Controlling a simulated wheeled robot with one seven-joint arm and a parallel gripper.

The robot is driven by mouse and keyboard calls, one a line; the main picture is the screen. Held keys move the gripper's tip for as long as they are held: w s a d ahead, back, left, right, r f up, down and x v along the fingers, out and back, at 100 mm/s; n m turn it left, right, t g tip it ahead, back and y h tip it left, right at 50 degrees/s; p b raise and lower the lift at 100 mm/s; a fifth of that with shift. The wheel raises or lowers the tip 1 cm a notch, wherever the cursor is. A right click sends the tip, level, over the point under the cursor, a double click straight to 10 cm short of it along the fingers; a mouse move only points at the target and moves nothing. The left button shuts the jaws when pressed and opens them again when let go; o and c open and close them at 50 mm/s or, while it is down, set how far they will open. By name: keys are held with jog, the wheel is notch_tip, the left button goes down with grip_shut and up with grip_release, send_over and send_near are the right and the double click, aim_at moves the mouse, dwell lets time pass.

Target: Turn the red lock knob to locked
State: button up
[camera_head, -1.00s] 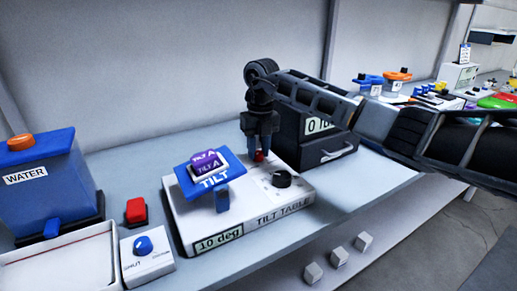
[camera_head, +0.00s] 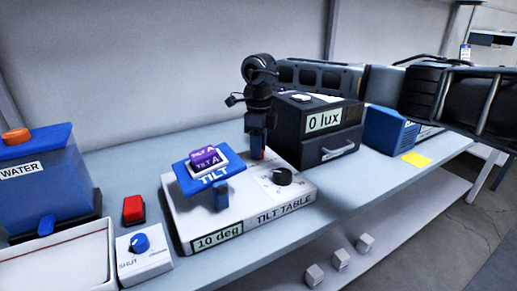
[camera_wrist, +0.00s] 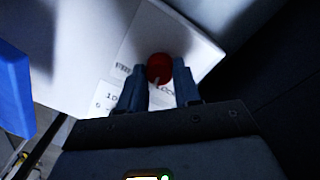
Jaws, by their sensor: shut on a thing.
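The red lock knob (camera_wrist: 159,68) sits on the top of the white tilt table (camera_head: 268,217), near its back right corner. In the head view only a sliver of the knob (camera_head: 259,154) shows below my fingers. My gripper (camera_head: 258,153) points straight down over it. In the wrist view the knob is between the two fingertips of my gripper (camera_wrist: 160,86), which are shut on it. A pale line on the knob points down toward printed lettering, partly hidden by a finger. The tilt table's display reads 10 deg, and its blue plate is tilted.
A black knob (camera_head: 282,176) stands just right of my gripper on the tilt table. A black "0 lux" box (camera_head: 290,149) is close behind and right. A blue plate (camera_head: 212,179) carries a purple tilt block (camera_head: 205,158) to the left.

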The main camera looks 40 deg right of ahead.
jog(key=n, duration=0.3)
jog(key=shift+n+b, duration=0.3)
jog(key=shift+b, duration=0.1)
jog(key=shift+n+b, duration=0.3)
jog(key=shift+n, duration=1.4)
jog(key=o, duration=1.1)
jog(key=shift+c, duration=0.2)
jog(key=shift+r, duration=0.15)
jog(key=r, duration=0.7)
jog(key=shift+w+r, duration=0.2)
jog(key=shift+r, duration=0.1)
